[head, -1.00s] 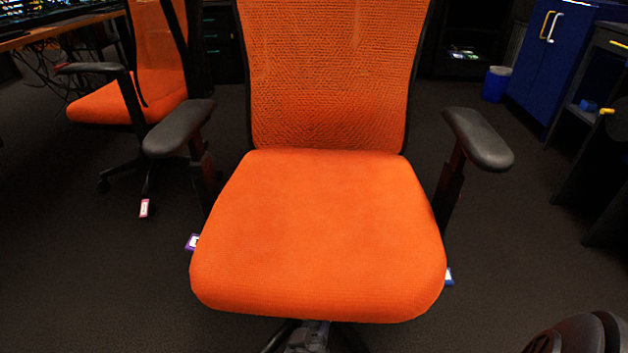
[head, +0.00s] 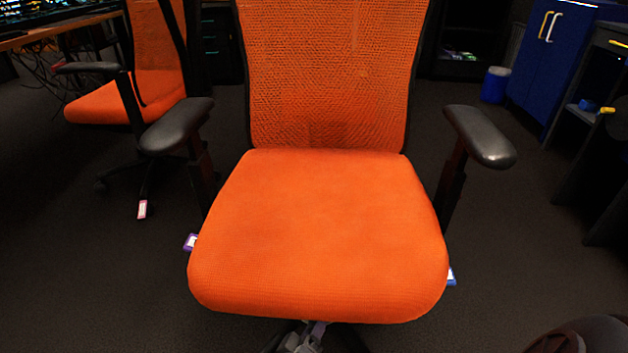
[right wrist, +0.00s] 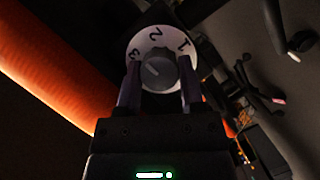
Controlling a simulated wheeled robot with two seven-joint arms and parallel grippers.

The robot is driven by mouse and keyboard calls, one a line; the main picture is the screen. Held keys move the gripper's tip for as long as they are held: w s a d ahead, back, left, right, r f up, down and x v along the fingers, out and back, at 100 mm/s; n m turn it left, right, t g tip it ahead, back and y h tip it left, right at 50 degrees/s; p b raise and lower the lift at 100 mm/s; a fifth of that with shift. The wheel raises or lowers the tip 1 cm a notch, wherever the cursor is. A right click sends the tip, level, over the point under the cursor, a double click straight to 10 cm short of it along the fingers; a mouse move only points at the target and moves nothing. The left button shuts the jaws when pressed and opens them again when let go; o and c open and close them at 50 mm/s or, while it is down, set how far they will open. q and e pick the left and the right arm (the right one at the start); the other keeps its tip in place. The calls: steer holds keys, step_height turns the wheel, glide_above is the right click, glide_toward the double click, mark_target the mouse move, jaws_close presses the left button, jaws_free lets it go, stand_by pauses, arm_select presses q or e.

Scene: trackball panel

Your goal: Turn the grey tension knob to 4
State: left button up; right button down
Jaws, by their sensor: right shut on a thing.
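The grey tension knob (right wrist: 158,74) shows in the right wrist view, in front of a white dial (right wrist: 150,42) with the numbers 1, 2 and 3 visible. A pale pointer mark on the knob faces left, roughly toward the 3. The 4 is not seen. My right gripper (right wrist: 159,69) is shut on the knob, one finger on each side. In the head view the knob is hidden, and only part of my right arm shows at the lower right corner. The orange chair (head: 318,235) stands in front of me. My left gripper is not in view.
The chair has black armrests (head: 177,125) on both sides. Small tags show at the seat's left edge (head: 191,242) and right edge (head: 451,276). A second orange chair (head: 100,108) stands at the back left, and a blue cabinet (head: 552,65) at the back right.

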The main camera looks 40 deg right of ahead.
steer(key=shift+w, duration=0.1)
stand_by(0.3)
steer(key=shift+c, duration=1.1)
jaws_free()
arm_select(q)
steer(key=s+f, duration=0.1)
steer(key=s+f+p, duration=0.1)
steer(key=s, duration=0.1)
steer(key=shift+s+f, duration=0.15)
arm_select(e)
steer(key=v, duration=1)
